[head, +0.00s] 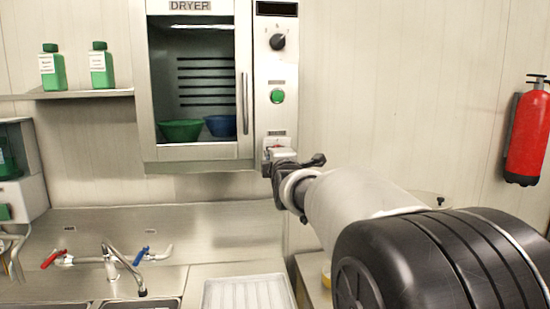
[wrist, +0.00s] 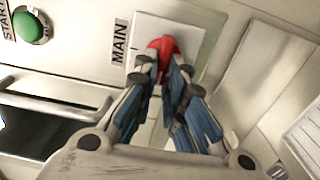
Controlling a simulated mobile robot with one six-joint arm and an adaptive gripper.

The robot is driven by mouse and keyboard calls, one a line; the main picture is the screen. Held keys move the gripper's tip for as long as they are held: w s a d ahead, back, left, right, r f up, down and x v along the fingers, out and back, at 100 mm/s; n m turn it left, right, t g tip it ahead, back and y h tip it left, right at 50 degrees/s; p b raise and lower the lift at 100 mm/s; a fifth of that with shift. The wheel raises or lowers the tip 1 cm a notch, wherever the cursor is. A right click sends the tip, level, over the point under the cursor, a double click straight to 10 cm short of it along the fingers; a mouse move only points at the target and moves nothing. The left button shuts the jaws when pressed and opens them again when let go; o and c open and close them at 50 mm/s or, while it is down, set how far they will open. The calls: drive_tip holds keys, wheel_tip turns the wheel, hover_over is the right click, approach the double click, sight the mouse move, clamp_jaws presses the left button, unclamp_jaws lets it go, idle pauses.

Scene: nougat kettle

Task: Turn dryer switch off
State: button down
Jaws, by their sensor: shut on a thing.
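The dryer (head: 190,152) is a steel wall cabinet with a glass door and a control panel on its right side. In the wrist view, a red switch (wrist: 163,45) sits on a light plate beside a MAIN label (wrist: 119,43). My gripper (wrist: 163,68) has its blue-padded fingers closed on the red switch. In the head view, my gripper (head: 275,160) is at the lower end of the control panel and hides most of the switch.
A round green START button (wrist: 30,26) and a black dial (head: 278,42) are higher on the panel. The door handle (head: 244,103) is left of the panel. Green and blue bowls (head: 181,131) stand inside the dryer. A sink tap (head: 125,262) is below left. A fire extinguisher (head: 527,135) hangs at right.

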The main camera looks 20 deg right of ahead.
drive_tip(key=c, duration=1.7)
unclamp_jaws()
drive_tip(key=shift+o, duration=0.2)
drive_tip(key=v, duration=1.2)
